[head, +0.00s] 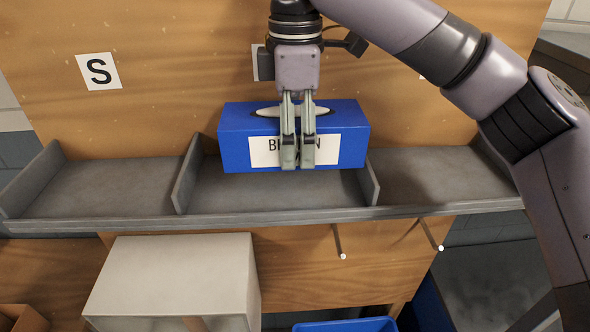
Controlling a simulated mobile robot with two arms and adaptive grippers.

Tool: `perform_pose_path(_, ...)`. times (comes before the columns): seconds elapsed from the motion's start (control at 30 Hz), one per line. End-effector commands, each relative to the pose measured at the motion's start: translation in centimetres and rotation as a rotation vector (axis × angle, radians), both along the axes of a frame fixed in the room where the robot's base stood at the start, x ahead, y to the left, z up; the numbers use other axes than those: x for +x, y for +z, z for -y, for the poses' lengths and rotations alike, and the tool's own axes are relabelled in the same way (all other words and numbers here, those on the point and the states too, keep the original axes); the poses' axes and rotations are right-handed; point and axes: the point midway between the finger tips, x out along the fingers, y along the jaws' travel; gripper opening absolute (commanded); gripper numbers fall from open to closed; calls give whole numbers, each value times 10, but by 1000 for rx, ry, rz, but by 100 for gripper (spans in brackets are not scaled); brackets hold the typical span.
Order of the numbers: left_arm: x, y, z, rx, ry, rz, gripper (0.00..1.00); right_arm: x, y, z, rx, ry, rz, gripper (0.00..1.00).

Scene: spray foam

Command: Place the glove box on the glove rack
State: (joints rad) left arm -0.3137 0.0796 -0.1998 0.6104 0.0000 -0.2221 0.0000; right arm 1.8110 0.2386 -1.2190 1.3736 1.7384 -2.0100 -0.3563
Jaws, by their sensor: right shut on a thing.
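A blue glove box (235,128) with a white label and an oval opening on top is in the middle of the head view. My right gripper (298,160) comes down from above, with its fingers in front of the label, and is shut on the box. The label text is partly hidden by the fingers. The grey glove rack (110,188) has compartments split by low dividers. The box is at the middle compartment; whether it touches the rack floor I cannot tell. My left gripper is not in view.
A wooden back panel (180,60) rises behind the rack, with an "S" sign (98,71) above the left compartment. The left and right compartments are empty. Two pegs (338,241) stick out below. A pale box (175,275) and a blue bin (345,326) sit lower down.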

Motion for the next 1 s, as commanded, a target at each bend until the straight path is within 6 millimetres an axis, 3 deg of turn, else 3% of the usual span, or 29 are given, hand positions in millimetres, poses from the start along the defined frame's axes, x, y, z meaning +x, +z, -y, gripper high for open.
perform_pose_path(0.1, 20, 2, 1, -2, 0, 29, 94, 0, -11, 0, 2, -1, 2, 25)
perform_pose_path(0.23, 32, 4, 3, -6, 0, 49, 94, 0, -18, 0, 1, -1, 1, 25)
perform_pose_path(0.53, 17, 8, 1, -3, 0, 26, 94, 0, -55, 0, 0, 0, 1, 25)
perform_pose_path(0.9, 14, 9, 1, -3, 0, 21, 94, 0, -59, 0, 1, 0, 2, 25)
perform_pose_path(0.93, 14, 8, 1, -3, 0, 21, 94, 0, -60, 0, 0, 0, 2, 72)
perform_pose_path(1.0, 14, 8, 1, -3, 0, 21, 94, 0, -60, 0, 0, 0, 2, 77)
